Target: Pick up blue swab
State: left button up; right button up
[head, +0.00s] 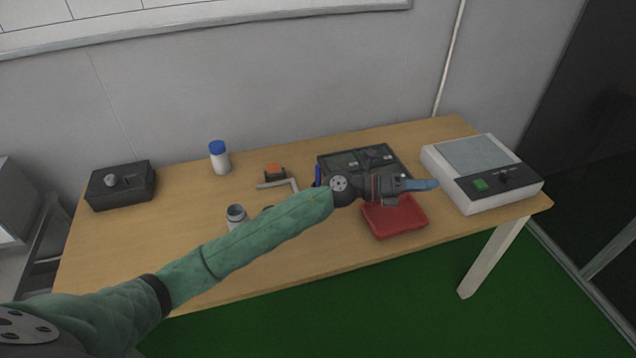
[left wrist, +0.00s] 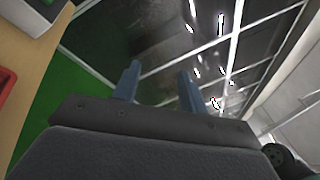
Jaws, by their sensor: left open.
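My left gripper (head: 420,185) reaches across the table from the left in the head view, above the red tray (head: 408,222) and pointing right. Its blue fingers also show in the left wrist view (left wrist: 159,84), apart with nothing between them. A small upright blue item (head: 317,174) stands beside the black organizer, partly hidden by my left wrist. I cannot tell whether it is the blue swab. No other swab is clear in these views. My right gripper is not in view.
The black organizer (head: 327,163) lies behind my wrist. A white device (head: 513,194) stands at the right end. A black box (head: 124,188), a blue-capped bottle (head: 220,160), an orange-topped item (head: 275,171) and a grey cup (head: 237,214) are on the left half. The front left is clear.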

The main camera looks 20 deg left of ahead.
pick_arm(q)
notch_tip(320, 180, down, 5)
jog(key=w+a+m+g+y, duration=0.2)
jog(key=m+g+y, duration=0.2)
jog(key=m+y, duration=0.45)
jog(key=y, duration=1)
send_over(318, 165)
jog(key=shift+d+f+n+g, duration=0.15)
jog(key=shift+d+f, duration=0.05)
jog(key=shift+f, duration=0.35)
jog(key=shift+d+f+n+g, duration=0.1)
jog(key=shift+d+f+g, duration=0.05)
jog(key=shift+f, duration=0.4)
jog(key=shift+a+f, duration=0.1)
jog(key=shift+a, duration=0.1)
jog(key=shift+f+p, duration=0.4)
jog(key=shift+f, duration=0.7)
notch_tip(318, 165, down, 4)
jog(key=p, duration=0.3)
jog(key=shift+s+f, duration=0.1)
jog(key=shift+f, duration=0.1)
jog(key=shift+a+f, duration=0.1)
jog(key=shift+f, duration=0.35)
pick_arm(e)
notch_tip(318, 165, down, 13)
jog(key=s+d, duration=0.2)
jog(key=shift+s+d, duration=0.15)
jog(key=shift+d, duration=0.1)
